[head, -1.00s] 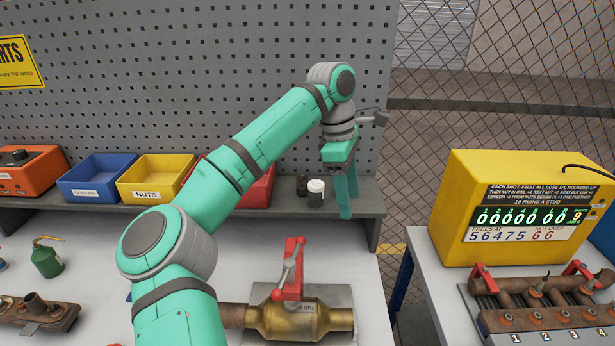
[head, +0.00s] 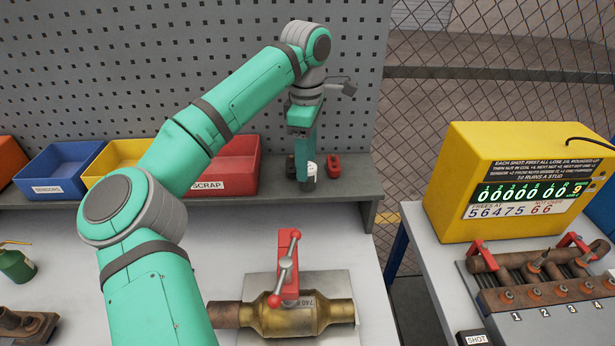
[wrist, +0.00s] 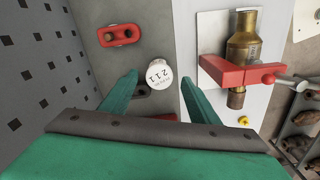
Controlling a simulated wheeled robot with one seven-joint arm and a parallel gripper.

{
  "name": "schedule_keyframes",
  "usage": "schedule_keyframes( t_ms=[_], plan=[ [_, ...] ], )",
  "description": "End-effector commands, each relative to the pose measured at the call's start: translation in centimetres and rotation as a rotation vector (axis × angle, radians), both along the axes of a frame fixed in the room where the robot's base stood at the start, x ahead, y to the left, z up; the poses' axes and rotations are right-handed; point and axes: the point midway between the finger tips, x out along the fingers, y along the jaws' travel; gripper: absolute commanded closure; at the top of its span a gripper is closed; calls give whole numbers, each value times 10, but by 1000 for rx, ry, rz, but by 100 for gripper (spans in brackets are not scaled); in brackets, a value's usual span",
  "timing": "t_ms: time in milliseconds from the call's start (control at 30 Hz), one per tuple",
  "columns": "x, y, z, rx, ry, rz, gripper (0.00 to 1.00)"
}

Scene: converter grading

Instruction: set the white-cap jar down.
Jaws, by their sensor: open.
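The white-cap jar (head: 312,169) stands on the grey shelf along the pegboard, partly hidden behind my gripper in the head view. In the wrist view its round white cap (wrist: 158,72) faces the camera and carries a printed number. My gripper (head: 304,176) points down at the jar. In the wrist view its two green fingers (wrist: 159,80) are spread apart, with the cap between their tips, nearer the left finger. A gap shows on both sides of the cap, and I cannot see the jar's body.
A red two-holed block (head: 333,165) sits close right of the jar on the shelf (head: 355,189). A red SCRAP bin (head: 240,170) stands to the left. A dark round item (wrist: 141,91) lies beside the cap. The brass valve (head: 290,318) with red clamp is on the bench below.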

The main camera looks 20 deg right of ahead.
Motion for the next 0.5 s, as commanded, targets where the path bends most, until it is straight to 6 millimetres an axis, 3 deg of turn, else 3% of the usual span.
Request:
schedule_keyframes(
  t_ms=[333, 500],
  plan=[
    [0, -1, -43, -1, 3, 2, 44],
    [0, -1, -50, 1, 1, 4, 44]
  ],
)
